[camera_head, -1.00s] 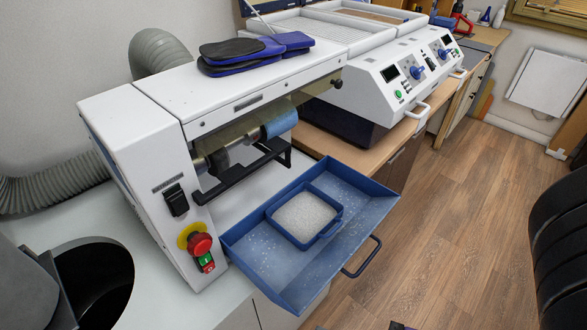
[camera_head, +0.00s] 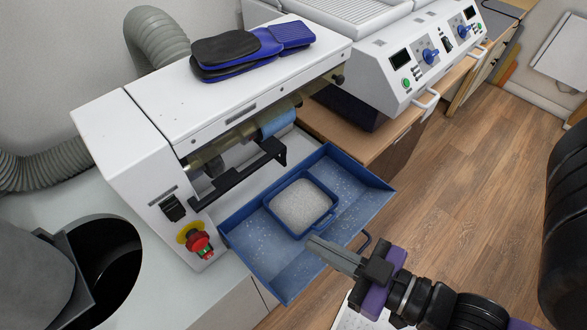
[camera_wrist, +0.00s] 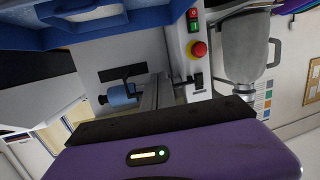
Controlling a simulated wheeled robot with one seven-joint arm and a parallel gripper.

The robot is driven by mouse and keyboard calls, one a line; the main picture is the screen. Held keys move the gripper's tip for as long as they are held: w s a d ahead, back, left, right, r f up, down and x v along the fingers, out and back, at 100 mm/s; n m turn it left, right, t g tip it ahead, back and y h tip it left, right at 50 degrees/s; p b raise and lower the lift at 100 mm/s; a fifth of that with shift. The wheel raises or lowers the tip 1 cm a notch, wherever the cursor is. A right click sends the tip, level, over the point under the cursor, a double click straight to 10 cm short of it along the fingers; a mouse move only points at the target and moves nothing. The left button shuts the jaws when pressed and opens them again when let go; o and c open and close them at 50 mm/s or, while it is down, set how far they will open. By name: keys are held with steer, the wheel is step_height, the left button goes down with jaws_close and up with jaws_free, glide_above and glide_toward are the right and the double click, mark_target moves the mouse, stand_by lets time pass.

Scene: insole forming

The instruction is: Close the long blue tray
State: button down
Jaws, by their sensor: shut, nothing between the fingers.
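The long blue tray (camera_head: 275,269) is pulled out from under the white grinding machine (camera_head: 150,150), reaching over the counter's front edge. A smaller blue box of pale granules (camera_head: 303,205) sits in it. The tray's front handle (camera_head: 366,244) is partly hidden behind my gripper. My gripper (camera_head: 312,246) is shut and empty, and its tips overlap the tray's front edge in the head view. I cannot tell whether they touch it. In the wrist view, blue tray parts (camera_wrist: 110,30) fill the upper left, and the fingers (camera_wrist: 155,95) point toward the machine.
Blue-black insoles (camera_head: 240,48) lie on top of the machine. A red stop button (camera_head: 197,241) is on its front, left of the tray. A white control unit (camera_head: 420,60) stands to the right. Open wooden floor (camera_head: 480,180) lies at right.

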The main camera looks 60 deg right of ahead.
steer(key=w+d+n+g+h+p, duration=0.15)
steer(key=w+d, duration=0.45)
steer(key=d, duration=0.6)
steer(key=w+d+n+g+h, duration=0.1)
steer(key=w+d+n+g, duration=0.15)
steer(key=w+d, duration=0.65)
steer(key=s+a+f+n+g+y, duration=0.3)
steer(key=s+a+n+g+y, duration=0.15)
steer(key=s+n+y, duration=0.4)
steer(key=shift+n+g+h, duration=0.25)
steer(key=shift+n+h, duration=0.6)
steer(key=shift+h, duration=0.05)
steer(key=b+x, duration=0.8)
steer(key=x, duration=0.1)
steer(key=shift+s+f, duration=0.1)
steer(key=shift+f, duration=0.3)
steer(key=w, duration=0.1)
steer(key=w+p, duration=0.1)
steer(key=w, duration=0.1)
steer(key=shift+d, duration=0.25)
steer(key=shift+w+d, duration=0.15)
steer(key=shift+w, duration=0.5)
